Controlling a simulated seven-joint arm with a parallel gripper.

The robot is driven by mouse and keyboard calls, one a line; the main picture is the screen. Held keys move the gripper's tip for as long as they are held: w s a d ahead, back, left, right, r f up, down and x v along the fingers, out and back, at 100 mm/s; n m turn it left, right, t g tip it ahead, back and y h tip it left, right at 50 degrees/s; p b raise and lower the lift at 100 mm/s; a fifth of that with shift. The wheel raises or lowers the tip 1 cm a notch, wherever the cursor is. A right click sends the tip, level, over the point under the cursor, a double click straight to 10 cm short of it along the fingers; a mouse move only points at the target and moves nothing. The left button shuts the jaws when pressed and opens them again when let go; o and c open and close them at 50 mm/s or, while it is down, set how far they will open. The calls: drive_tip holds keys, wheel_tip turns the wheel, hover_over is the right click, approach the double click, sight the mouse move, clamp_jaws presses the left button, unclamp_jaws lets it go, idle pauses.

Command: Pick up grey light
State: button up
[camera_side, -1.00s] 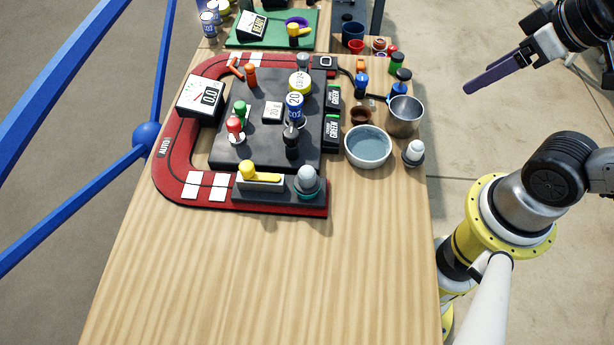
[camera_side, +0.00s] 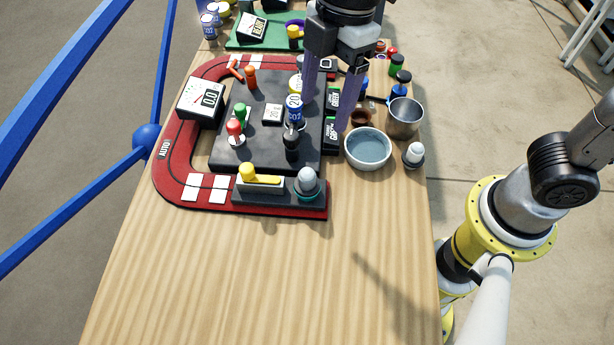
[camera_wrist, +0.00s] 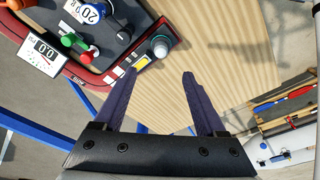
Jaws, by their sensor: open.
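The grey light (camera_side: 308,181) is a grey dome with a teal ring at its base. It sits on the right end of a dark block at the near edge of the red mat, and it also shows in the wrist view (camera_wrist: 160,46). My gripper (camera_side: 326,114) is open and empty, its two long purple fingers pointing down over the right part of the dark panel, farther back than the grey light in the side view. In the wrist view my gripper (camera_wrist: 160,76) has the grey light ahead of and between its fingertips, apart from them.
A yellow-handled switch (camera_side: 260,178) shares the block with the light. A black lever (camera_side: 291,142) and a blue can (camera_side: 294,110) stand behind it. A bowl (camera_side: 368,149), a metal cup (camera_side: 405,117) and a paler dome (camera_side: 414,153) are to the right. The near table (camera_side: 250,280) is clear.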

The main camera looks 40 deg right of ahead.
hover_over(308, 171)
drive_tip(key=d, duration=0.1)
drive_tip(key=f, duration=0.8)
drive_tip(key=shift+s+f, duration=0.15)
drive_tip(key=shift+s, duration=0.15)
drive_tip(key=shift+w+a+f, duration=0.1)
drive_tip(key=shift+a+f, duration=0.05)
drive_tip(key=shift+f, duration=0.85)
drive_tip(key=shift+w+a+f, duration=0.1)
drive_tip(key=shift+a+f, duration=0.05)
drive_tip(key=shift+f, duration=0.8)
drive_tip(key=shift+w+a+f, duration=0.1)
drive_tip(key=shift+a+f, duration=0.05)
drive_tip(key=shift+f, duration=0.85)
clamp_jaws()
